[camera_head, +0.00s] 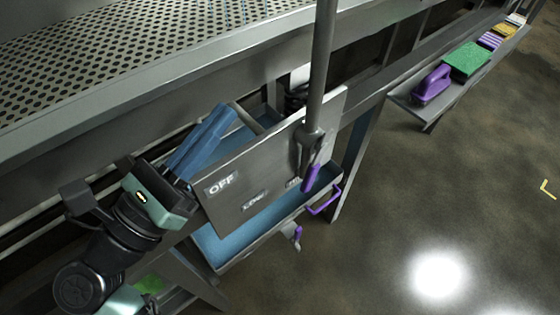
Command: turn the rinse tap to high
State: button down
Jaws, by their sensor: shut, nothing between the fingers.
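The rinse tap (311,148) sits at the lower end of a vertical grey pipe, in front of a grey label plate (245,180). Its purple lever (311,178) points downward in the picture, close to the right end of the plate. The plate reads OFF at left and LOW in the middle; a third label (293,184) at right, beside the lever, is too small to read and partly hidden. My gripper (222,115), with blue fingers, is shut and empty. It is left of the tap, by the plate's upper left edge, clearly apart from the lever.
A blue basin (235,240) with a purple handle (325,203) lies under the plate. Another small purple lever (298,233) hangs below it. A perforated metal table (120,60) spans the upper left. A side shelf (405,100) holds a purple-handled item and pads.

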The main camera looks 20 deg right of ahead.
notch_tip(320, 180, down, 12)
jog(key=r+m+g+y+p, duration=0.1)
jog(key=g+y, duration=0.2)
jog(key=m+g+y+p, duration=0.1)
jog(key=m+g+y, duration=0.1)
jog(key=g, duration=0.1)
send_near(305, 181)
jog(key=p+x, duration=0.3)
jog(key=x, duration=0.3)
jog(key=shift+w+d, duration=0.15)
jog(key=shift+d, duration=0.2)
jog(key=shift+f, duration=0.1)
